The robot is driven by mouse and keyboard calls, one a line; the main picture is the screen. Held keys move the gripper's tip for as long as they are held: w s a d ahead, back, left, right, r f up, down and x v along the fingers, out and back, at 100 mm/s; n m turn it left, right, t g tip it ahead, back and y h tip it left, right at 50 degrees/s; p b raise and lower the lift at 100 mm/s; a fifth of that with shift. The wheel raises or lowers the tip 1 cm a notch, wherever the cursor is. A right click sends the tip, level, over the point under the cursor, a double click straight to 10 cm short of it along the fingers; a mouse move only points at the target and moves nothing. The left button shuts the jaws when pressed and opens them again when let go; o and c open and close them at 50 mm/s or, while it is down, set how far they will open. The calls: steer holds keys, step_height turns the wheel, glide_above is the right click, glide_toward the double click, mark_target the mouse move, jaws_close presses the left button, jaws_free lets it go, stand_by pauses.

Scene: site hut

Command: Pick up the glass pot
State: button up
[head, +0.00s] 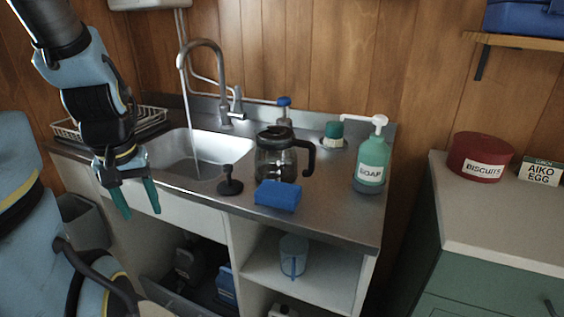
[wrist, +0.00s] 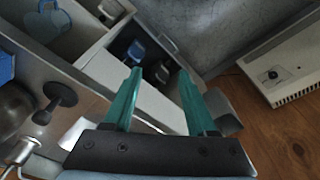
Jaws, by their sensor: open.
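The glass pot (head: 276,160) stands upright on the steel worktop, right of the sink. It has a dark lid and a black handle on its right side. A blue sponge lies just in front of it and hides part of its base. My gripper (head: 141,198) hangs open and empty in front of the sink's left part, well to the left of the pot. In the wrist view my gripper's green fingers (wrist: 158,92) are spread apart with nothing between them.
A blue sponge (head: 277,196) and a black sink plug (head: 230,183) are near the pot. A soap bottle (head: 372,160) stands to its right. The tap (head: 206,62) runs into the sink (head: 185,158). A dish rack (head: 72,127) is at left. A heater (wrist: 290,65) shows below.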

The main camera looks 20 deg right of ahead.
steer(key=shift+d, duration=0.1)
steer(key=shift+c, duration=0.5)
steer(key=n+t+h+p, duration=0.1)
steer(key=n+h+p, duration=0.2)
steer(key=n+p, duration=1.65)
glide_toward(311, 160)
steer(key=f+n+b, duration=0.2)
steer(key=n+b, duration=0.6)
steer(key=b, duration=0.1)
steer(key=b+x, duration=0.1)
steer(key=x, duration=0.2)
steer(key=b+x, duration=0.1)
steer(key=x, duration=0.3)
steer(key=b+x, duration=0.1)
steer(key=x, duration=0.2)
steer(key=shift+w+d+f+b, duration=0.1)
steer(key=shift+w+d+b, duration=0.15)
steer(key=shift+d+b, duration=0.1)
steer(key=shift+t, duration=0.3)
steer(key=shift+c, duration=0.2)
jaws_close()
